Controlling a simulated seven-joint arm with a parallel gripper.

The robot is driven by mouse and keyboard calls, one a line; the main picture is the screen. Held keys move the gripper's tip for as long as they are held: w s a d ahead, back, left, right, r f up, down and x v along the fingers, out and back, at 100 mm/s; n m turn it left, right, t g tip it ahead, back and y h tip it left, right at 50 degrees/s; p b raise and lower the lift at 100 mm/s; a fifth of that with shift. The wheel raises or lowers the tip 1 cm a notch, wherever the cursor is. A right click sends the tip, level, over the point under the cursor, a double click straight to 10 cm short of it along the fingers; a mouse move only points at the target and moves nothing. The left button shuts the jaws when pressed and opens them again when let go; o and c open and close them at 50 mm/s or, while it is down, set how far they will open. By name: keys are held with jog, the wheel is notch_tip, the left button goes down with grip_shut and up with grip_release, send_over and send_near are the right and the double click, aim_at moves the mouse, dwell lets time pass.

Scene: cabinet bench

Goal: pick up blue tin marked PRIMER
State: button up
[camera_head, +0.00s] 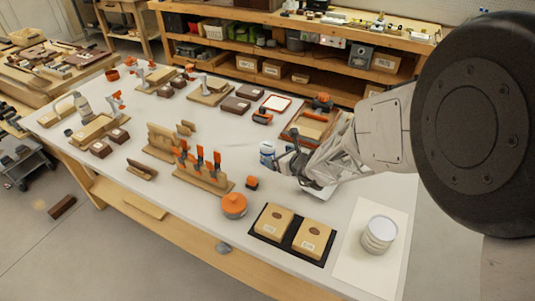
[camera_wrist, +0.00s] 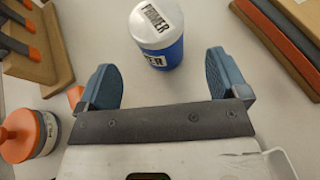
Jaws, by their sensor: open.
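The blue tin marked PRIMER (camera_wrist: 160,45) stands upright on the white bench top, with a white lid and a label on lid and side. In the wrist view it is at the top middle, ahead of the gap between my fingers. In the head view the blue tin (camera_head: 267,152) shows just left of my gripper, partly hidden. My gripper (camera_wrist: 165,78) is open and empty, its two blue-grey fingers apart. In the head view my gripper (camera_head: 287,165) is low over the bench, beside the tin.
An orange-lidded jar (camera_wrist: 18,138) is at left in the wrist view. A wooden rack with orange-handled tools (camera_head: 203,177) stands left of the tin. A wooden tray (camera_head: 305,128) lies behind it. A white can (camera_head: 379,235) and boxes on a black mat (camera_head: 290,233) are in front.

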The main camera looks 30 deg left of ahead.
aim_at(265, 144)
jog(key=shift+x, duration=1)
jog(key=shift+x, duration=2.6)
jog(key=c, duration=1.1)
jog(key=shift+r, duration=0.9)
jog(key=shift+s+d+r, duration=0.1)
jog(key=shift+r, duration=0.8)
jog(key=s+d, duration=0.3)
jog(key=s, duration=0.1)
jog(key=s+d+r, duration=0.1)
jog(key=s+d, duration=0.2)
jog(key=s, duration=0.1)
jog(key=s+d, duration=0.4)
jog(key=shift+r, duration=0.15)
